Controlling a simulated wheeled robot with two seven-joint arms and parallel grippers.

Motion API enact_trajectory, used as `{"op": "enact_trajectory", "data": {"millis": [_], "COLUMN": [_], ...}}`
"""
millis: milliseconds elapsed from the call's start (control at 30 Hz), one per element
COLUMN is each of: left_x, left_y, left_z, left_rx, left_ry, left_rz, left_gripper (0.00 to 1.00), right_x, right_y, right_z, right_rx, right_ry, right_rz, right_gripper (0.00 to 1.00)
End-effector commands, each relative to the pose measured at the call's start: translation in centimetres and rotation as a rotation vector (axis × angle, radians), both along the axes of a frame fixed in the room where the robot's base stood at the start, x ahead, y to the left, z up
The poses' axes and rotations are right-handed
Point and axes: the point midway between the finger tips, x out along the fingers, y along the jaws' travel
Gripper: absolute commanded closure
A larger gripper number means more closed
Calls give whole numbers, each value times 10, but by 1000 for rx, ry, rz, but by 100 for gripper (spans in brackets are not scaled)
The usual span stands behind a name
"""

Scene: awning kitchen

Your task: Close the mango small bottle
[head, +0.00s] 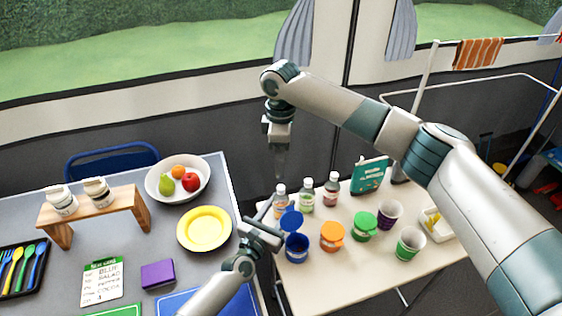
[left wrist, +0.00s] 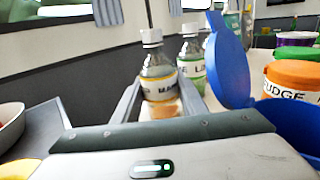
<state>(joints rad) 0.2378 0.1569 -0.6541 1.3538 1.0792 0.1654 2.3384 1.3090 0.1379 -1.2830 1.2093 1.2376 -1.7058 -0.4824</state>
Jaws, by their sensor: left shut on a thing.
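The mango small bottle (head: 280,201) stands upright at the left edge of the cream table, with a white cap on its top. In the left wrist view the bottle (left wrist: 159,72) shows a partly readable "MA" label and orange-brown contents low down. Whether the cap is fully seated cannot be told. My left gripper (head: 268,212) has its fingers on both sides of the bottle's lower part and is shut on it. My right gripper (head: 279,160) hangs fingers down above and behind the bottle, apart from it. Its fingers are too faint to tell open from shut.
Two similar capped bottles, green (head: 306,197) and dark red (head: 332,189), stand close to the right. A blue jar (head: 297,248) with its lid raised is just in front. Orange (head: 332,236) and green (head: 364,226) jars stand further right. A fruit bowl (head: 154,188) is on the grey table.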

Motion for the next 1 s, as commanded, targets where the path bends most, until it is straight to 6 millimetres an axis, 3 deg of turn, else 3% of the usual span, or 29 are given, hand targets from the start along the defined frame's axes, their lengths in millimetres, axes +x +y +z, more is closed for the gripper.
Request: {"op": "enact_trajectory", "data": {"millis": [267, 700, 1000], "left_x": [0, 0, 0], "left_y": [0, 0, 0], "left_z": [0, 0, 0], "left_rx": [0, 0, 0], "left_ry": [0, 0, 0], "left_rz": [0, 0, 0], "left_gripper": [100, 100, 100], "right_x": [0, 0, 0], "right_y": [0, 0, 0], "right_z": [-20, -71, -79], "right_rx": [-2, -2, 0], "right_ry": [1, 1, 0], "right_rz": [-2, -1, -1], "right_gripper": [66, 66, 66]}}
